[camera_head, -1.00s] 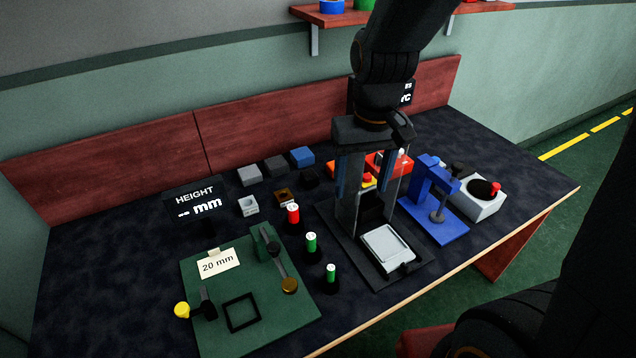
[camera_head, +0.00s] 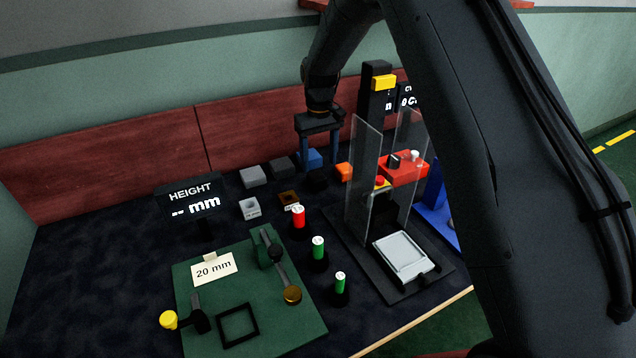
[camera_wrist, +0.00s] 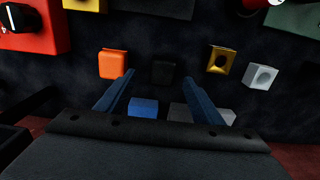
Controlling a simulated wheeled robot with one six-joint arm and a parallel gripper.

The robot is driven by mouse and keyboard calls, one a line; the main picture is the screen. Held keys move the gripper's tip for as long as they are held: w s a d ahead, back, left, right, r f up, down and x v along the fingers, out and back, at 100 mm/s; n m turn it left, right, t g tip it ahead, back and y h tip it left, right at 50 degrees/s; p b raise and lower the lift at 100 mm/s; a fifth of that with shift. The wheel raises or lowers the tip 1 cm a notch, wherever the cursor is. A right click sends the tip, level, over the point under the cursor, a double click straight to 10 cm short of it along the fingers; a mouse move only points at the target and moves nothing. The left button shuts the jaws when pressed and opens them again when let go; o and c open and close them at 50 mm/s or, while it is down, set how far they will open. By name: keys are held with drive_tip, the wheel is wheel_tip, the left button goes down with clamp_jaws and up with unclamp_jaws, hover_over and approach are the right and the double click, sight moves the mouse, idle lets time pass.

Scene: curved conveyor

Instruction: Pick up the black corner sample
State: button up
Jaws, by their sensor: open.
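A black block (camera_head: 316,179), seemingly the black corner sample, lies on the dark tabletop behind the brass piece. My gripper (camera_head: 319,165) is open with its fingers pointing down over this area. In the wrist view the black block (camera_wrist: 163,73) lies between and a little beyond the tips of my open gripper (camera_wrist: 158,77), and nothing is held. Its exact shape is hard to make out against the dark table. Another dark block (camera_head: 283,167) sits to the left, between a grey block (camera_head: 253,177) and a blue block (camera_head: 312,158).
An orange block (camera_head: 343,172) is close on the right. A brass piece (camera_head: 288,199) and a light grey piece with a hole (camera_head: 249,208) lie to the left. A red wooden board (camera_head: 250,132) rises behind.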

sight(317, 175)
drive_tip(key=shift+w+a+f+p, duration=0.15)
drive_tip(key=shift+f+p, duration=0.45)
drive_tip(key=shift+f, duration=1.2)
drive_tip(key=shift+a+f+p, duration=0.25)
drive_tip(key=shift+f+p, duration=0.35)
drive_tip(key=shift+f, duration=1.2)
drive_tip(key=c, duration=1.2)
